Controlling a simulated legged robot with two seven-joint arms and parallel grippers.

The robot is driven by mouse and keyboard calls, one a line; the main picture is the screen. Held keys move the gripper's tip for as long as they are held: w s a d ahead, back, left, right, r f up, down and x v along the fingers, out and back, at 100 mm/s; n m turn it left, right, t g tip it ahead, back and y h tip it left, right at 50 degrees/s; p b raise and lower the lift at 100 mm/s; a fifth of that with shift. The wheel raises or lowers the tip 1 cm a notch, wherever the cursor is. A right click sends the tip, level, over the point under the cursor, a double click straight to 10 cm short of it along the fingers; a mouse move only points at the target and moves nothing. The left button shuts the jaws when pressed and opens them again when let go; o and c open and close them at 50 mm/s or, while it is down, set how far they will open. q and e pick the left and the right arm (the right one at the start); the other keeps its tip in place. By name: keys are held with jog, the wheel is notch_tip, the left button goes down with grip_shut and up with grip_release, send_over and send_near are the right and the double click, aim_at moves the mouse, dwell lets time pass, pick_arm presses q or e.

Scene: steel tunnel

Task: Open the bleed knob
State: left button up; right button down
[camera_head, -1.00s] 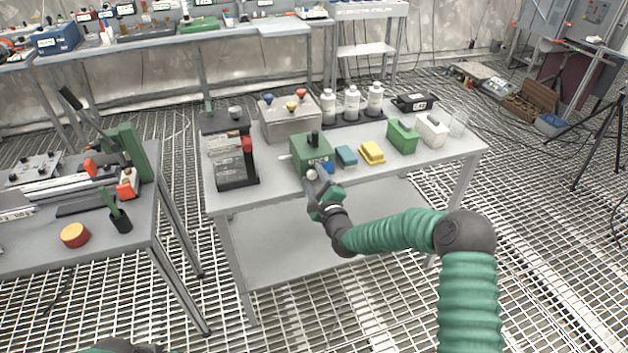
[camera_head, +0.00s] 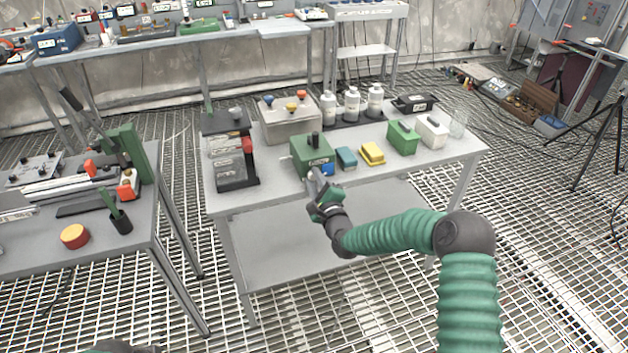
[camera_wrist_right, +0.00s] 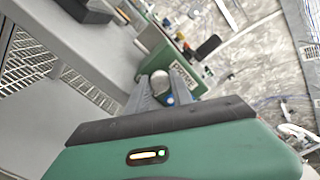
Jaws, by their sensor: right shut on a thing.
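A green box (camera_head: 311,152) with a black knob on top and a white label on its front stands on the grey middle table. It also shows in the right wrist view (camera_wrist_right: 187,75). My right gripper (camera_head: 314,174) is at the front edge of this box. In the right wrist view its two grey fingers (camera_wrist_right: 158,92) are shut around a pale round knob (camera_wrist_right: 159,78) near the labelled face; I take this as the bleed knob. The fingers hide part of it. My left gripper does not show clearly; only a dark piece of my own body shows at the bottom left.
Blue (camera_head: 346,157) and yellow (camera_head: 372,153) blocks lie right of the green box. A grey box with coloured knobs (camera_head: 289,119) stands behind it, a black rack (camera_head: 231,160) to its left. White bottles (camera_head: 352,104) stand further back. The table's front strip at right is clear.

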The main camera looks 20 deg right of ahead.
jog(key=n, duration=0.3)
jog(key=shift+a+f+n+b, duration=0.15)
jog(key=shift+f+n+b, duration=0.15)
jog(key=shift+b, duration=0.05)
jog(key=n+b, duration=0.1)
jog(key=n, duration=0.3)
jog(key=shift+f+n, duration=0.1)
jog(key=shift+n, duration=0.2)
jog(key=shift+s+f+n+b, duration=0.1)
jog(key=shift+n+b, duration=1.65)
jog(key=shift+n, duration=4)
jog(key=shift+f+n+b, duration=0.1)
jog(key=shift+n+b, duration=1.6)
jog(key=shift+n, duration=4.05)
jog(key=shift+r, duration=0.1)
jog(key=c, duration=1.1)
grip_release()
jog(key=shift+d, duration=0.2)
jog(key=shift+c, duration=0.2)
jog(key=shift+r, duration=0.2)
